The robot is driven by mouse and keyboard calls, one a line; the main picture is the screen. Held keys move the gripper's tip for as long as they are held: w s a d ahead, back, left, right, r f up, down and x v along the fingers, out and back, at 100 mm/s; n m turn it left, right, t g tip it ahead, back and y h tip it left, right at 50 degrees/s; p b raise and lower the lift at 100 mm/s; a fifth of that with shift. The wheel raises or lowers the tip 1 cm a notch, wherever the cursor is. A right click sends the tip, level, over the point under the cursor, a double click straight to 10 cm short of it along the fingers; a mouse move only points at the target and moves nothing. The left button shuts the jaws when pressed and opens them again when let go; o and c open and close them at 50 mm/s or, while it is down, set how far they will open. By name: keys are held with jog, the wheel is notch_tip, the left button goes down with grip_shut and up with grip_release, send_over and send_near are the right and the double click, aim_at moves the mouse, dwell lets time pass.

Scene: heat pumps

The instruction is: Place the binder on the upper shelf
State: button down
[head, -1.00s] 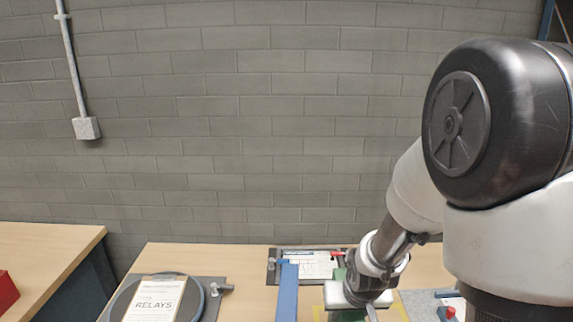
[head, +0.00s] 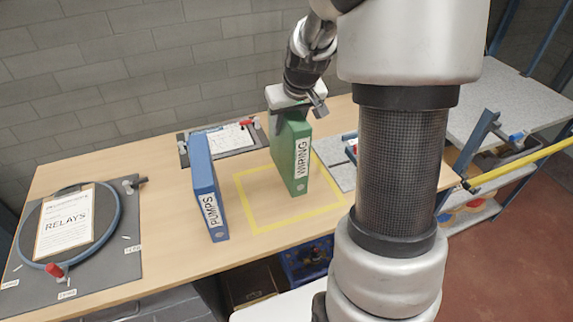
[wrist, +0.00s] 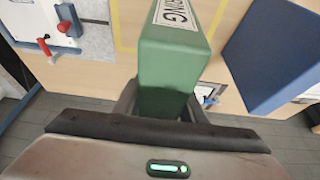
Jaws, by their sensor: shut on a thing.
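A green binder labelled WIRING (head: 296,160) stands upright at the right part of a yellow outline on the wooden table. My gripper (head: 293,108) is above it, shut on its top end. In the wrist view the green binder (wrist: 172,65) sits between the fingers (wrist: 155,105). I cannot tell whether its bottom touches the table. A blue binder labelled PUMPS (head: 204,190) stands upright to the left, apart from it; it also shows in the wrist view (wrist: 275,55).
A RELAYS sheet on a round blue-rimmed fixture (head: 65,225) lies at left. A clipboard-like panel (head: 222,140) lies behind the binders. The yellow outline (head: 250,225) is mostly bare. A blue-framed unit with a grey top (head: 510,95) and yellow bar (head: 530,163) stands at right.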

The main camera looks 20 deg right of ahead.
notch_tip(320, 180, down, 7)
dwell(0.4)
jog(key=shift+r, duration=0.1)
jog(key=shift+b, duration=0.4)
jog(key=c, duration=1.1)
grip_release()
jog(key=shift+f, duration=0.2)
